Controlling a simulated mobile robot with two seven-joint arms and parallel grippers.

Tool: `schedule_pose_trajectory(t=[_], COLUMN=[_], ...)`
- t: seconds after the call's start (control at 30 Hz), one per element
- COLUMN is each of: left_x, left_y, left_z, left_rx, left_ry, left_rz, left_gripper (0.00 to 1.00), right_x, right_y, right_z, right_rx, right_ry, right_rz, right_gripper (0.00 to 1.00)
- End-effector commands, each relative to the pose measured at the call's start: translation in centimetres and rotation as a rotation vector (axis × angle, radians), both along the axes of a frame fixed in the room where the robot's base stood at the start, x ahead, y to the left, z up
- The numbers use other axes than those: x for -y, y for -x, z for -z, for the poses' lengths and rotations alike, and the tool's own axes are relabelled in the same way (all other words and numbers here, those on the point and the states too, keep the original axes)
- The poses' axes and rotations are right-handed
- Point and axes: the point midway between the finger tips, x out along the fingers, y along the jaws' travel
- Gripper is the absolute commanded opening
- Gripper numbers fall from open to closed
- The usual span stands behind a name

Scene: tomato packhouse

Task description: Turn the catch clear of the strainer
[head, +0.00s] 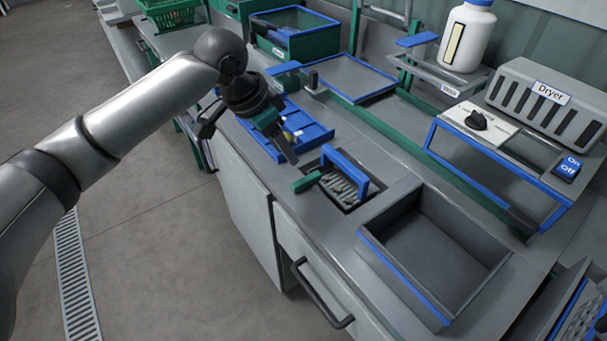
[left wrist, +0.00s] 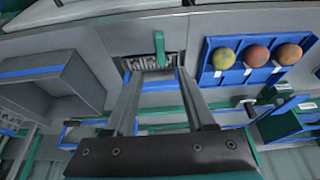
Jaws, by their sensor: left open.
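The strainer (head: 344,188) is a grey slotted insert with a blue handle (head: 346,172), set in an opening in the bench. It shows in the left wrist view (left wrist: 139,62), partly behind my fingers. The catch (head: 306,182) is a short green bar at the strainer's left edge. In the left wrist view the catch (left wrist: 159,48) points across the edge, its end over the strainer. My left gripper (head: 286,152) is open and empty, above and up-left of the catch. In the left wrist view its fingers (left wrist: 160,80) stand apart below the catch. My right gripper is not in view.
A blue tray (head: 322,131) lies behind the strainer; the left wrist view shows three tomatoes (left wrist: 257,55) in it. An open grey bin (head: 400,279) stands right of the strainer. The dryer (head: 545,98) and a white bottle (head: 467,38) are at the back right.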

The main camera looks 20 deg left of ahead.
Motion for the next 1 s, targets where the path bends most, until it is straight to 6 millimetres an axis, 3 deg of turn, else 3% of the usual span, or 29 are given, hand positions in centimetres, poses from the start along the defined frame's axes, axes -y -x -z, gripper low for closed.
schedule_pose_trajectory(t=[0.13,0.5,0.7,1.0], left_x=[0.8,2.5,2.8,2.9], left_y=[-1.0,-3.2,-3.7,-3.8], left_z=[3.5,9.9,11.3,11.4], left_rx=[-0.003,0.000,0.002,0.003], left_ry=[0.002,0.001,0.001,0.001], left_rz=[0.000,-0.002,0.000,0.000], left_gripper=[0.55,0.55,0.55,0.55], right_x=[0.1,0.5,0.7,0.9], right_y=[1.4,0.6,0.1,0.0], right_z=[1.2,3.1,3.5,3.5], right_rx=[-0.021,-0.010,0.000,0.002], right_ry=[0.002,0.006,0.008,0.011], right_rz=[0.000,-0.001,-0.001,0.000], right_gripper=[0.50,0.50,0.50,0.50])
